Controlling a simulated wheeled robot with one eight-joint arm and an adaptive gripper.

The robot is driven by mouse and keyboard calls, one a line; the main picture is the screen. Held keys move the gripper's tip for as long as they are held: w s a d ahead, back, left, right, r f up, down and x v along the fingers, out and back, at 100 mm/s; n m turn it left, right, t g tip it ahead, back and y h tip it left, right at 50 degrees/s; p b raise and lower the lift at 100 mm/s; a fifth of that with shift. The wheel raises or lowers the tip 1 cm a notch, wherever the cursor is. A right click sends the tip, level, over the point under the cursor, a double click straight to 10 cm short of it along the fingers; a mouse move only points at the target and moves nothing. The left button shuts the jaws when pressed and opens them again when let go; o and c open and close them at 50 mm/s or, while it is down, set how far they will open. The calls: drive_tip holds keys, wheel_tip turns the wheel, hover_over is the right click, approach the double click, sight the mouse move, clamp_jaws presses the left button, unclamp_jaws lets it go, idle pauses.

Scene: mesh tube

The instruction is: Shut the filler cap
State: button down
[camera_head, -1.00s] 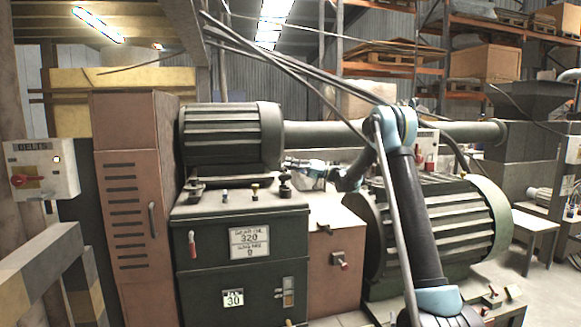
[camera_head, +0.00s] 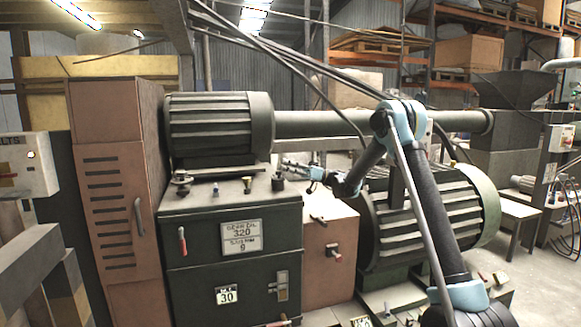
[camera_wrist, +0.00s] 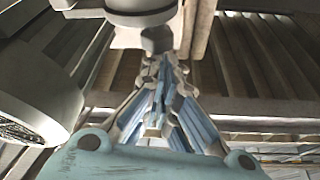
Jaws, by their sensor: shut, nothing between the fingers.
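The dark green gearbox cabinet (camera_head: 200,226) stands left of centre in the head view. Several small caps and knobs stand on its top. A dark one (camera_head: 278,181) is at the right rear corner, close to my gripper (camera_head: 283,165); a dark disc-topped one (camera_head: 181,184) is at the left and a brassy one (camera_head: 247,184) between. I cannot tell which is the filler cap, or how its lid stands. In the wrist view my gripper (camera_wrist: 156,66) is shut and empty, its tips close to a dark block (camera_wrist: 157,40) under a grey round piece (camera_wrist: 140,10). Contact is unclear.
A ribbed motor (camera_head: 220,125) sits above the cabinet's rear. A larger green motor (camera_head: 430,215) stands to the right, behind my arm. A brown louvred cabinet (camera_head: 115,190) is at the left. A long pipe (camera_head: 320,123) runs behind.

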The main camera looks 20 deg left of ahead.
drive_tip(key=shift+s+d+f, duration=0.1)
drive_tip(key=shift+s+f, duration=0.1)
drive_tip(key=shift+f, duration=0.05)
idle(0.3)
drive_tip(key=w+d+r, duration=0.2)
drive_tip(key=w+d, duration=0.3)
drive_tip(key=d, duration=0.3)
drive_tip(key=s+d+r+m+t+h, duration=0.1)
drive_tip(key=s+d+m+t+h, duration=0.2)
drive_tip(key=s+d+m+t, duration=0.35)
drive_tip(key=s+d+f+m+t+h, duration=0.2)
drive_tip(key=s+d+f+m+h, duration=0.2)
drive_tip(key=s+d+f, duration=0.4)
drive_tip(key=s+d+f+m+t+h, duration=0.2)
drive_tip(key=s+d+f+m+h, duration=0.3)
drive_tip(key=s+d, duration=1.1)
drive_tip(key=s+d+f+m+t+h, duration=0.2)
drive_tip(key=s+d+f+m+h, duration=0.3)
drive_tip(key=s+d+f, duration=0.6)
drive_tip(key=s+d+h, duration=0.2)
drive_tip(key=d, duration=0.3)
drive_tip(key=shift+f, duration=0.4)
